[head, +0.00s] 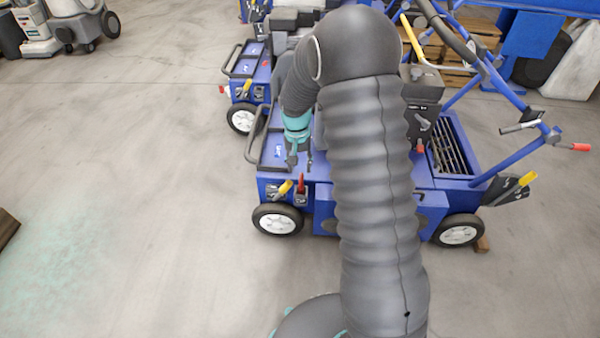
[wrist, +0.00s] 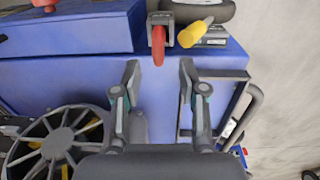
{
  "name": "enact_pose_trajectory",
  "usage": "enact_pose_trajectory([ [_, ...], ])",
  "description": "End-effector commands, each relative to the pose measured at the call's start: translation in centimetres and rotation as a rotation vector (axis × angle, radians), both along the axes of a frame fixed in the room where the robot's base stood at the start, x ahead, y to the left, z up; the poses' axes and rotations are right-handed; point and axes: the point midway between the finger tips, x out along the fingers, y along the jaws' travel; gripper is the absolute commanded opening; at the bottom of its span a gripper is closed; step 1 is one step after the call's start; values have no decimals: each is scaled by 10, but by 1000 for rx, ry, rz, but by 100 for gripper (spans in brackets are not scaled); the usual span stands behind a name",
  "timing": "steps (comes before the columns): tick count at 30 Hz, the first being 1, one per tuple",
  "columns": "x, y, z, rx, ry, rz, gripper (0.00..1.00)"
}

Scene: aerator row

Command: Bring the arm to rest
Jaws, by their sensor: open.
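My gripper (head: 301,162) hangs over the front left part of the nearest blue aerator (head: 324,205). It points down and its fingers are apart with nothing between them. In the wrist view my gripper (wrist: 160,80) is also open over the blue deck. A red lever (head: 301,184) and a yellow-handled lever (head: 285,188) are on the aerator just beyond the fingertips. In the wrist view the red lever (wrist: 158,45) lies ahead of the gap between the fingers, apart from them. The yellow handle (wrist: 195,34) is to its right. My arm hides the middle of the aerator.
A second blue aerator (head: 240,88) stands close behind. A black rail (head: 262,135) runs beside my gripper. Blue handlebars (head: 525,150) rise on the right. A wooden pallet (head: 455,78) is at the back. The floor (head: 130,180) to the left is mostly clear.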

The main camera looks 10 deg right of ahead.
Motion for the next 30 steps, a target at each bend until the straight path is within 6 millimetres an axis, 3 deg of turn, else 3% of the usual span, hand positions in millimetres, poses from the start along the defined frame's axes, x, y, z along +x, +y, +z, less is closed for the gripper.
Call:
enact_pose_trajectory([
  [3, 1, 1, 26, 0, -4, 0, 42],
  [10, 1, 3, 61, 0, -2, 0, 42],
  [15, 1, 3, 72, 0, 0, 0, 42],
  [23, 1, 3, 73, 1, 1, 34, 42],
  [27, -27, 4, 57, 10, 61, 114, 42],
  [30, -52, 4, 67, 17, 68, 161, 42],
])
